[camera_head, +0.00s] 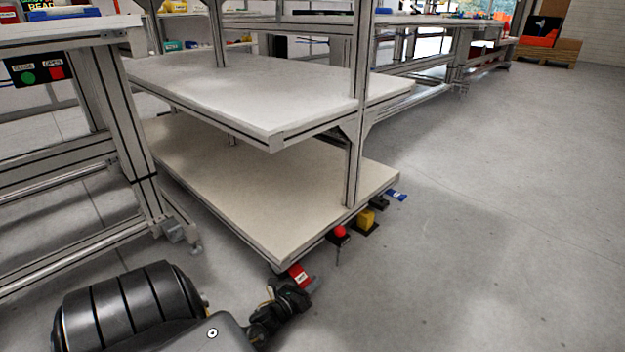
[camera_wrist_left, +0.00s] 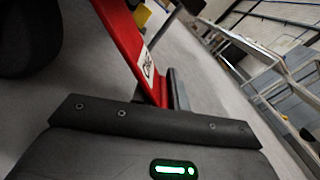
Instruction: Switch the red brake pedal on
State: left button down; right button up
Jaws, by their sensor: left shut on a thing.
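The red brake pedal (camera_head: 301,276) is at the near corner of the cart's lower shelf, close to the floor. In the head view my left gripper (camera_head: 291,293) is right at it and partly covers it. In the left wrist view the red pedal (camera_wrist_left: 128,40), with a white label, stands tilted and runs down to the gripper. My left gripper is shut on the pedal; its exact contact is partly hidden. My right gripper is not in view.
A red ball-topped control (camera_head: 340,232), a yellow block (camera_head: 366,220) and a blue pedal (camera_head: 396,195) line the same shelf edge. The shelf (camera_head: 250,180) is empty. A green and red button box (camera_head: 40,69) hangs on the left table. The floor at right is clear.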

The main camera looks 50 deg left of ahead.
pick_arm(q)
jog(key=c, duration=1.4)
grip_release()
jog(key=shift+s, duration=0.3)
jog(key=s+p, duration=0.1)
jog(key=s, duration=0.2)
jog(key=s+p, duration=0.2)
jog(key=s, duration=0.1)
jog(key=s+d+p, duration=0.1)
jog(key=s, duration=0.2)
jog(key=shift+s+p, duration=0.25)
jog(key=shift+p, duration=0.05)
jog(key=shift+s, duration=0.3)
